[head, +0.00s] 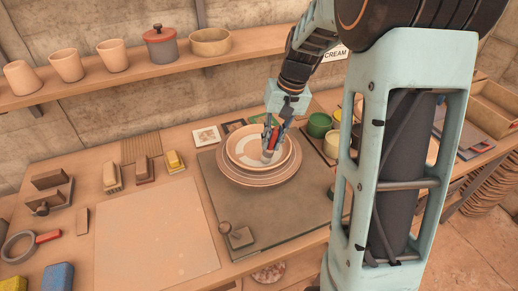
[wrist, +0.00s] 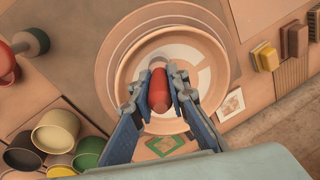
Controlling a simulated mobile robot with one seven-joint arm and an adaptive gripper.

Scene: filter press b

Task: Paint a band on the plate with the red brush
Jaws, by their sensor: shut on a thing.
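The plate (head: 237,148) is a pinkish round dish on a wider round base, on a dark board. In the wrist view the plate (wrist: 128,70) fills the middle, and a paler curved band (wrist: 190,58) runs over part of its inside. My gripper (head: 271,140) is over the plate, its fingers pointing down. In the wrist view my gripper (wrist: 158,95) is shut on the red brush (wrist: 158,84), one finger on each side of its red handle. The red brush also shows in the head view (head: 275,137). I cannot tell whether its tip touches the plate.
Colored cups (head: 319,125) stand close right of the plate; the wrist view shows several cups (wrist: 55,131) at lower left. A small tool (head: 238,236) lies on the board's front. A pale flat slab (head: 155,230) is clear at left. A shelf (head: 120,80) with pots runs behind.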

